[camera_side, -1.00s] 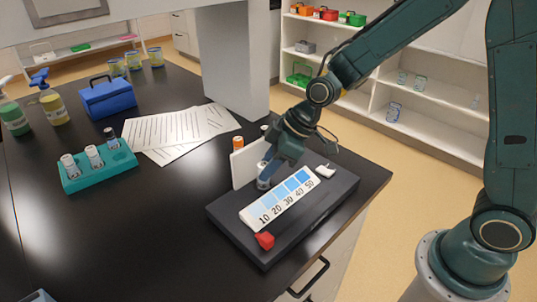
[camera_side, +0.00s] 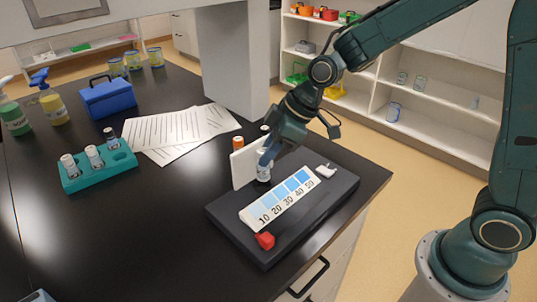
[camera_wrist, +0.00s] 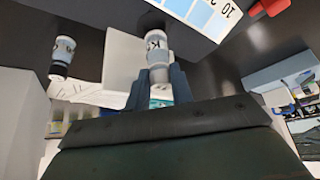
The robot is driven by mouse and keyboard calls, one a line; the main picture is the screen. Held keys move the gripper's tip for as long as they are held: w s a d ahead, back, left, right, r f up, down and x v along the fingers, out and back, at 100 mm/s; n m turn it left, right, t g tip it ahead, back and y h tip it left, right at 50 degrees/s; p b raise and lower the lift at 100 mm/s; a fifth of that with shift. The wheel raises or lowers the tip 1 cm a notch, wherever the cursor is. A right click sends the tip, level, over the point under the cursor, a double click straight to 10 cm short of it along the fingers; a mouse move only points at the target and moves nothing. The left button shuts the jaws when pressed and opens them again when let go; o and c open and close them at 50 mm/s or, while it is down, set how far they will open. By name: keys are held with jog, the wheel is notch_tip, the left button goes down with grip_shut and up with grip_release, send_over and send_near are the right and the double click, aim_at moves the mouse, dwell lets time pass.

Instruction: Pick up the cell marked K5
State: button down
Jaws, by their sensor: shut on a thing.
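My gripper (camera_side: 265,160) is shut on a small clear cell (camera_side: 263,174) with a white label, just behind the colour strip. In the wrist view, my gripper's fingers (camera_wrist: 158,88) are on either side of this cell (camera_wrist: 156,48). Its label shows a K; the character after it is not clear. The cell is close above the dark base (camera_side: 325,197); I cannot tell how large the gap is. Another cell (camera_wrist: 62,56) with a dark cap shows at the left of the wrist view, apart from the fingers.
A white upright panel (camera_side: 243,168) stands beside the held cell, with an orange-capped cell (camera_side: 238,143) behind it. The numbered blue strip (camera_side: 279,203) and a red block (camera_side: 265,240) are in front. A teal rack (camera_side: 88,178) holds cells at left. Papers (camera_side: 165,130) lie behind.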

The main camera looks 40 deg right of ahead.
notch_tip(320, 180, up, 16)
dwell(0.5)
dwell(0.5)
